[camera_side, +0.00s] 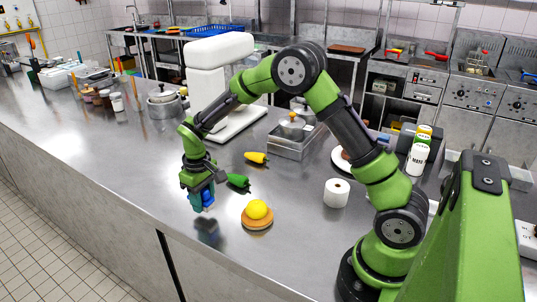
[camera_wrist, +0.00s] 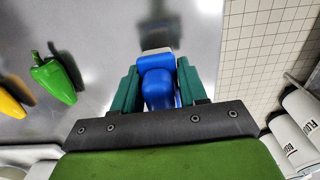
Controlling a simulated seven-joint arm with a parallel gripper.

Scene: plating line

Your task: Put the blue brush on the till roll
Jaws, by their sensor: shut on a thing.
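The blue brush (camera_wrist: 157,84) is between the two teal fingers of my gripper (camera_wrist: 156,90) in the wrist view, with a pale edge at its far end. In the side view, my gripper (camera_side: 203,196) is shut on the blue brush (camera_side: 208,199) and holds it above the counter near the front edge, with a dark reflection below. The white till roll (camera_side: 337,193) stands upright on the counter, to the right of my gripper and apart from it. The till roll is not clearly seen in the wrist view.
A green pepper (camera_side: 238,180) and a yellow pepper (camera_side: 256,158) lie behind. A metal tray (camera_side: 291,147) stands farther back. The counter around the till roll is clear.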

